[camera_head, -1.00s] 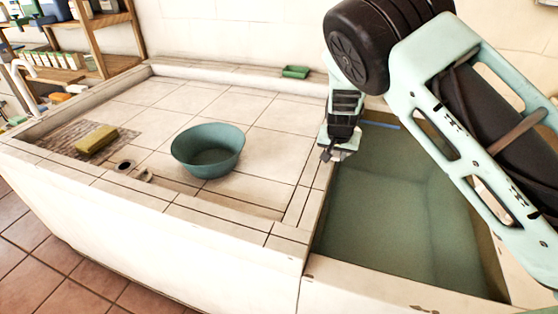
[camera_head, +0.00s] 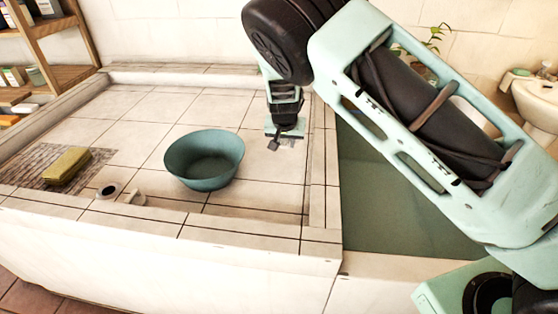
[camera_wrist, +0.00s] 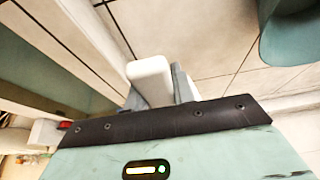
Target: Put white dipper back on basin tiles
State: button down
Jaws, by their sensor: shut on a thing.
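My gripper (camera_head: 276,141) hangs over the right part of the tiled basin top (camera_head: 130,110), close to the raised edge beside the water trough. In the wrist view my gripper (camera_wrist: 158,98) is shut on a white rounded piece, which looks like the white dipper's handle (camera_wrist: 150,76). The rest of the dipper is hidden, and I cannot make it out in the head view. Pale tiles lie below it; I cannot tell how far.
A teal bowl (camera_head: 204,160) stands on the tiles left of my gripper; it also shows in the wrist view (camera_wrist: 288,35). A yellow sponge (camera_head: 67,166) and a small round fitting (camera_head: 108,191) lie farther left. The water trough (camera_head: 385,205) is on the right. Tiles behind the bowl are clear.

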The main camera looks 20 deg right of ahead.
notch_tip(320, 180, down, 10)
jog(key=shift+r+p, duration=0.1)
jog(key=shift+p, duration=0.65)
jog(key=c, duration=1.2)
grip_release()
jog(key=shift+o, duration=0.2)
